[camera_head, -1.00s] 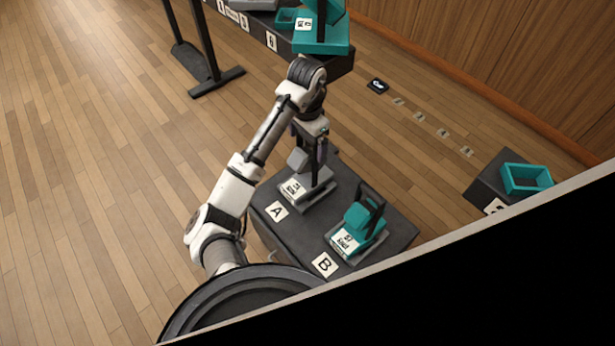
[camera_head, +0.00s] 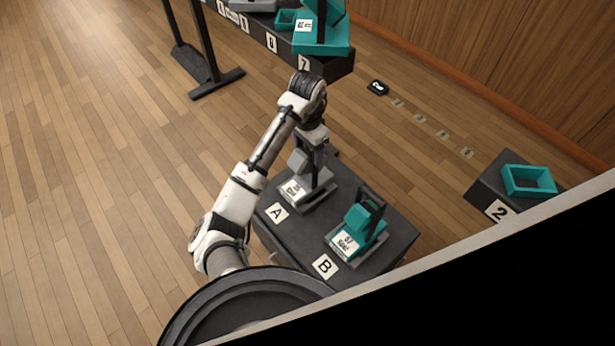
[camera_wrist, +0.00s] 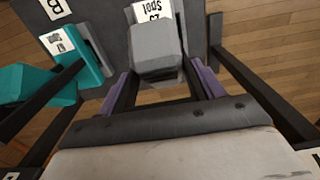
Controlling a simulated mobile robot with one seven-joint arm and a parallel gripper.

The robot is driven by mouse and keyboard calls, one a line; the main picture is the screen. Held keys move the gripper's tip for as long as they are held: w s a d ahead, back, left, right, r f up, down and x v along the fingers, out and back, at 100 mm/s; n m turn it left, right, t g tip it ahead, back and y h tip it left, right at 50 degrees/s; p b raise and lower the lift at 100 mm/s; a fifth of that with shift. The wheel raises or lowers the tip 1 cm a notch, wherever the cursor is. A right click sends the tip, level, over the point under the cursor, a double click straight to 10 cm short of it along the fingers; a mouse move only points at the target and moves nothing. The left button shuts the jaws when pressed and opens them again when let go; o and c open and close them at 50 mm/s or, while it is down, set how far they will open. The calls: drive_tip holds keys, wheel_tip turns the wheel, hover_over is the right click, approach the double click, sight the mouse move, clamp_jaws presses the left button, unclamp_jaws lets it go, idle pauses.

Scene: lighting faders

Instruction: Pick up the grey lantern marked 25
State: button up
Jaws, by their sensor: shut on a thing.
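The grey lantern (camera_head: 298,163) has a blocky head, with a white label reading 25 and what looks like "Spot" below it. It is by marker A on the dark bench (camera_head: 335,205). In the wrist view the lantern (camera_wrist: 155,50) lies between the two purple-padded fingers of my gripper (camera_wrist: 165,82). In the head view my gripper (camera_head: 313,160) is at the lantern, partly hidden by the wrist. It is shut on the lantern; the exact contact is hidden. I cannot tell any gap beneath the lantern.
A teal lantern (camera_head: 364,220) stands close by at marker B. A dark shelf (camera_head: 325,67) with teal and grey items is at the top. A teal open tray (camera_head: 528,181) sits on a dark stand marked 2 at right.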

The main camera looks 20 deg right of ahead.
drive_tip(key=c, duration=0.5)
clamp_jaws()
drive_tip(key=shift+r, duration=0.15)
